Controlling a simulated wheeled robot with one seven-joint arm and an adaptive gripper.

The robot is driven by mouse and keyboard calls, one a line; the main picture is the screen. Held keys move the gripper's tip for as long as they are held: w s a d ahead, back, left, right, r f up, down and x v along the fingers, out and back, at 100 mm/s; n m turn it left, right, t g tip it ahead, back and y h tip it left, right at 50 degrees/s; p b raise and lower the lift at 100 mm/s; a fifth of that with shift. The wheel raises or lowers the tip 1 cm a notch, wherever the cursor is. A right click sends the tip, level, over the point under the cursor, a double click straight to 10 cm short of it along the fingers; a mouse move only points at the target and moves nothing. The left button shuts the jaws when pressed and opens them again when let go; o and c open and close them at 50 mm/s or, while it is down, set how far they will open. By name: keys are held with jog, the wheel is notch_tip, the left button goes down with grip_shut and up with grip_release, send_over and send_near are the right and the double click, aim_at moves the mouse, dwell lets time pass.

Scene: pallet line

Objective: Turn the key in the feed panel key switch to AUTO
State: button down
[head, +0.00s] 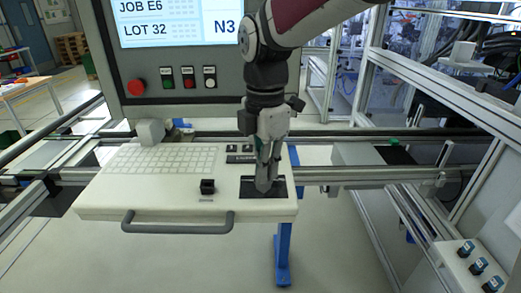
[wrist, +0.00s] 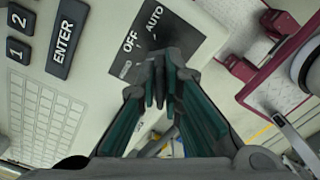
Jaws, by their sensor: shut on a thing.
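The key switch plate (head: 247,189) is a black rectangle at the right front of the pale feed panel (head: 110,198). In the wrist view the black plate (wrist: 183,32) carries the white words OFF and AUTO, and a third mark is partly hidden. My gripper (head: 264,187) points down onto the plate. In the wrist view its fingertips (wrist: 160,84) are close together at the switch, just below the words. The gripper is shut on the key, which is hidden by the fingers. I cannot tell which mark the key points at.
A keyboard (head: 160,160), a black knob (head: 207,187) and a front handle (head: 176,228) lie left of the switch. The ENTER key (wrist: 65,38) is near my gripper. Behind are a screen (head: 178,22) and a red button (head: 136,87). Metal rails run alongside.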

jog(key=m+p, duration=0.1)
jog(key=m, duration=0.3)
jog(key=shift+s+m, duration=0.1)
jog(key=shift+m, duration=0.2)
jog(key=shift+m+p, duration=0.6)
jog(key=shift+m, duration=0.8)
jog(key=m+p, duration=0.1)
jog(key=m, duration=0.2)
jog(key=shift+m, duration=0.4)
jog(key=m+p, duration=0.1)
jog(key=m, duration=0.2)
jog(key=shift+s+m, duration=0.1)
jog(key=shift+m, duration=0.3)
jog(key=c, duration=1.2)
grip_release()
